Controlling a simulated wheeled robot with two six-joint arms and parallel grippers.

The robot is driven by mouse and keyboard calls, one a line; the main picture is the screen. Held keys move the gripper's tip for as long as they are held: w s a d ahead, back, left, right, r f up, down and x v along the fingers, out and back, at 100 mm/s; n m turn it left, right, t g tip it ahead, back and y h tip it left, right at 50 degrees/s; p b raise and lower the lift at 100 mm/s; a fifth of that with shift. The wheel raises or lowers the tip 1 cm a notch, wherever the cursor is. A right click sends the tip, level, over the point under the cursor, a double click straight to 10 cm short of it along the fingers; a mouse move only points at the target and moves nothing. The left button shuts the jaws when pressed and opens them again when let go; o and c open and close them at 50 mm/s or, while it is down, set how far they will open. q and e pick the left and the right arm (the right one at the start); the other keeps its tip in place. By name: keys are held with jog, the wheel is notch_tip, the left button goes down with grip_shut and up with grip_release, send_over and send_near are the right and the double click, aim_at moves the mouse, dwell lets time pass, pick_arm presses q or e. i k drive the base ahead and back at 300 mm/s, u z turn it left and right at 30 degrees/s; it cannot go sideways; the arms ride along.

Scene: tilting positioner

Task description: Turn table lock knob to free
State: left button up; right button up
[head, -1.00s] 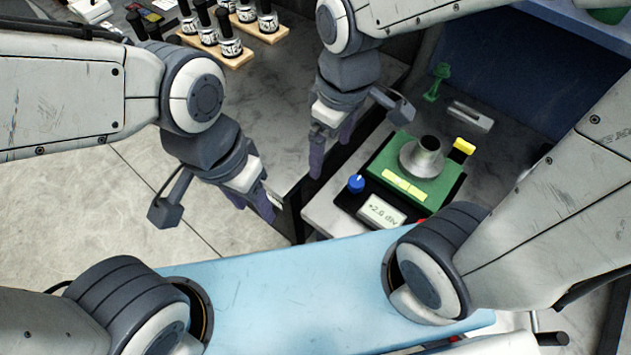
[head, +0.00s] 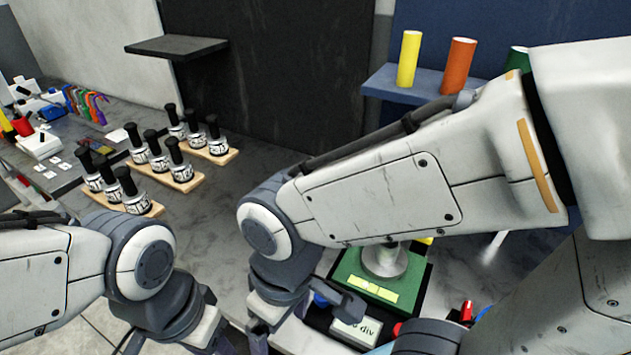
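The positioner has a green plate (head: 350,265) carrying a grey round, flared fitting (head: 385,262), at the lower middle of the head view. My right forearm hides its upper part. A small blue knob (head: 320,299) shows partly behind my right gripper. A pale display reading "div" (head: 356,331) is in front of the plate, with a red part (head: 397,329) beside it. I cannot tell which knob is the table lock. My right gripper (head: 270,340) points down, left of the blue knob. My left gripper (head: 205,346) is further left. Both sets of fingertips are cut off below.
Several black-capped bottles (head: 155,150) stand in wooden racks on the grey bench left of the positioner. A blue shelf (head: 425,84) at the back holds yellow (head: 408,60) and orange (head: 458,66) cylinders. A dark shelf (head: 178,46) juts from the wall. Bench between racks and positioner is clear.

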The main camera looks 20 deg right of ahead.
aim_at(421, 242)
jog(key=z, duration=1.25)
jog(key=k, duration=1.15)
jog(key=u, duration=0.65)
jog(key=i, duration=1.35)
jog(key=z, duration=0.5)
